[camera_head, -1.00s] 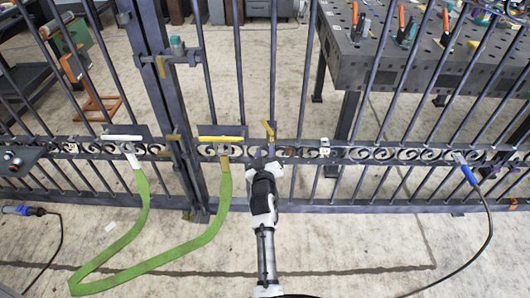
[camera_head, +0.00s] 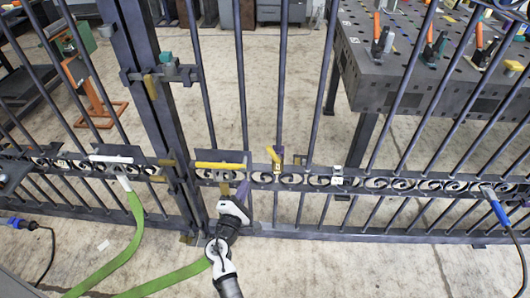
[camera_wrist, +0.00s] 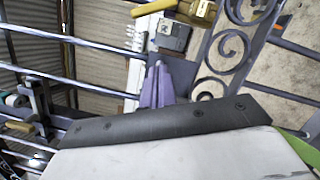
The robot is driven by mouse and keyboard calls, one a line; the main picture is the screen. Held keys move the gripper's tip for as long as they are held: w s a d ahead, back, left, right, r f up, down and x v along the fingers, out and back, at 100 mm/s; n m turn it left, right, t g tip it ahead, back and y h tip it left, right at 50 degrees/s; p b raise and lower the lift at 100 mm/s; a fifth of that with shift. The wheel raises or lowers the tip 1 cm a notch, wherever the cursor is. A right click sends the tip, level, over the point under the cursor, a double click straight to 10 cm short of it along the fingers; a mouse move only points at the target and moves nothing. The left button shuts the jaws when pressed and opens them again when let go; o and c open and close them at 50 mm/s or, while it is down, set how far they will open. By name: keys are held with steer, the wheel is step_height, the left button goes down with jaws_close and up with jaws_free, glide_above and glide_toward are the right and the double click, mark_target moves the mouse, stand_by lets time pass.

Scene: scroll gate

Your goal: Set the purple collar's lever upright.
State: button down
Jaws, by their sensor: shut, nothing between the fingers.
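The purple collar (camera_head: 281,152) sits on the gate's scrollwork rail, right of the yellow-topped plate. A short yellow lever (camera_head: 273,160) shows at its left side, leaning up and to the left; its exact angle is hard to tell at this size. My gripper (camera_head: 243,188) is below and left of the collar, apart from it, near the rail's lower edge. Its purple fingers (camera_wrist: 156,86) are together and empty in the wrist view. I cannot make out the purple collar there.
A yellow bar (camera_head: 219,165) tops a plate just above my gripper, and a white bar (camera_head: 110,158) is farther left. Upright gate bars (camera_head: 243,80) surround the collar. A workbench (camera_head: 430,85) stands behind.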

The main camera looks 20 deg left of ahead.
mark_target(270, 153)
steer(key=w+d+r+p, duration=0.1)
steer(key=w+p, duration=0.1)
steer(key=w, duration=0.3)
steer(key=w+d+r+p, duration=0.1)
steer(key=w+r, duration=0.1)
steer(key=w, duration=0.3)
steer(key=shift+w+d+r+p, duration=0.25)
steer(key=shift+d+p, duration=0.1)
steer(key=shift+p, duration=0.05)
steer(key=shift+d+r+m, duration=0.2)
steer(key=shift+r+m, duration=0.1)
steer(key=shift+m, duration=0.4)
steer(key=shift+w+d+r+m+g+h, duration=0.15)
steer(key=shift+d+r+m+g+h, duration=0.15)
steer(key=shift+m, duration=0.8)
steer(key=shift+w+d+r+m+g+h, duration=0.15)
steer(key=shift+d+r+m, duration=0.25)
steer(key=shift+m, duration=0.7)
steer(key=shift+a, duration=0.15)
